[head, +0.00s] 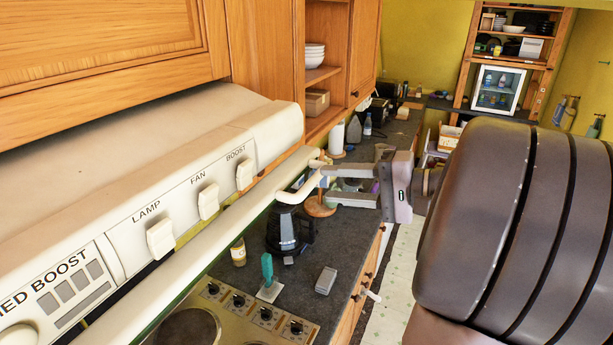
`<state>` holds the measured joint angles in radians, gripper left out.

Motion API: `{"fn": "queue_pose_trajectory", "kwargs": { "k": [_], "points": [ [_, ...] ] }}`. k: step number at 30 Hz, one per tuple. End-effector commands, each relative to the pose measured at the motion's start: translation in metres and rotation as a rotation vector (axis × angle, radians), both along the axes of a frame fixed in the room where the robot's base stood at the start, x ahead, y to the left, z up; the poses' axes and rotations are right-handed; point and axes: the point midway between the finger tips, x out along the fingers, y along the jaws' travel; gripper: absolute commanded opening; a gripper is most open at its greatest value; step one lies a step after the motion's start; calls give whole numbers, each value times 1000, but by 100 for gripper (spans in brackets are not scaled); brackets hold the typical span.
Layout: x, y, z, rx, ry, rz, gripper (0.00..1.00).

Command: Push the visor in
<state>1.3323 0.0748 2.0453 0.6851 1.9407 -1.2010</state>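The range hood (190,165) fills the left, cream-coloured, with switches marked lamp, fan and boost on its front. A pale curved piece at the visor's end lies close to the fingertips. I cannot tell whether they touch.
Below is a dark counter (335,240) with a black kettle-like appliance (288,230), a green-handled tool (268,270), a small jar (238,252) and a grey block (326,280). The hob (205,325) is under the hood. Wall cupboards (268,60) rise behind. My arm fills the right.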

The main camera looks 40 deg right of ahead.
Motion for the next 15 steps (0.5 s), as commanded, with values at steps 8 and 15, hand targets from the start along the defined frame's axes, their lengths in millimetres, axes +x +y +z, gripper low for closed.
{"fn": "queue_pose_trajectory", "kwargs": {
  "k": [8, 15],
  "points": [
    [43, 18, -9, 2, 1, 2, 37],
    [49, 20, -11, 1, 1, 0, 37]
  ]
}}
